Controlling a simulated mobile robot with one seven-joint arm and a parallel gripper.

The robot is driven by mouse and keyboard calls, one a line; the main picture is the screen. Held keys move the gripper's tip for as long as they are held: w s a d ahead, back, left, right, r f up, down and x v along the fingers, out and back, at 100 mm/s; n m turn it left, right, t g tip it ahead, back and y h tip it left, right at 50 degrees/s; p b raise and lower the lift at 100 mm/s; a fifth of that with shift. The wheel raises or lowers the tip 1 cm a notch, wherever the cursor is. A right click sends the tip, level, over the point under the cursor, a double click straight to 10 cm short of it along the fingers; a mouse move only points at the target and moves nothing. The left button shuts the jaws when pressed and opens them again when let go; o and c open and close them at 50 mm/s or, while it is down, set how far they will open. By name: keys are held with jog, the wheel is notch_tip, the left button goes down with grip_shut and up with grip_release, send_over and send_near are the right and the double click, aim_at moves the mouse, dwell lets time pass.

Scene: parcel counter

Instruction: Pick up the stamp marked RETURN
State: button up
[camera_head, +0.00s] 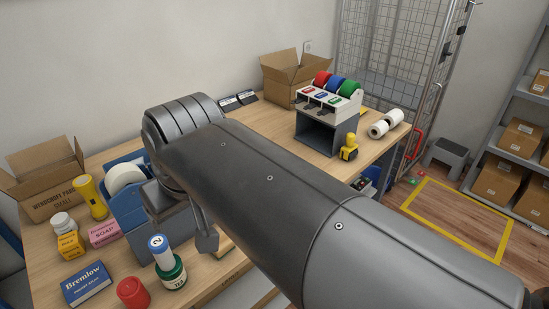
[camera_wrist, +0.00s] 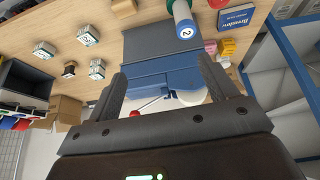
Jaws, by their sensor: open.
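No stamp marked RETURN can be made out in either view. In the wrist view, several small blocks with pale labels lie on the counter at the upper left, among them one block (camera_wrist: 44,49), a second block (camera_wrist: 87,36) and a third block (camera_wrist: 97,68). Their labels are too small to read, and I cannot tell whether they are stamps. My gripper (camera_wrist: 162,70) is open and empty, its fingers pointing towards the blue tape dispenser (camera_wrist: 155,50), with the blocks off to the left. In the head view my arm hides the middle of the counter and most of the gripper.
The blue dispenser (camera_head: 137,218) stands beside a white-and-blue cylinder (camera_head: 160,249) on a green tub (camera_head: 171,272). A red-capped item (camera_head: 132,292), a Bremlow box (camera_head: 87,284) and a yellow torch (camera_head: 91,197) are nearby. A tape rack (camera_head: 329,125) and open carton (camera_head: 293,75) stand at the back.

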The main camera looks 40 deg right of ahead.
jog(key=w+d+r+g+h, duration=0.1)
jog(key=w+d+r, duration=0.4)
jog(key=w, duration=0.4)
jog(key=w+d+n+g, duration=0.1)
jog(key=w+d+g, duration=0.1)
jog(key=w+d, duration=0.75)
jog(key=w+d+g, duration=0.1)
jog(key=w+d, duration=0.6)
jog(key=d, duration=0.6)
jog(key=d+f+g+y, duration=0.1)
jog(key=d+f, duration=0.2)
jog(key=d, duration=0.6)
jog(key=d+f, duration=0.4)
jog(key=d, duration=0.5)
jog(key=shift+n, duration=0.3)
jog(key=f, duration=1.9)
jog(key=shift+s+a, duration=0.15)
jog(key=shift+a, duration=0.1)
jog(key=shift+w+d+f, duration=0.1)
jog(key=shift+f, duration=1.45)
jog(key=shift+w+d+f, duration=0.1)
jog(key=shift+f, duration=1.45)
jog(key=shift+c, duration=0.2)
jog(key=c, duration=1)
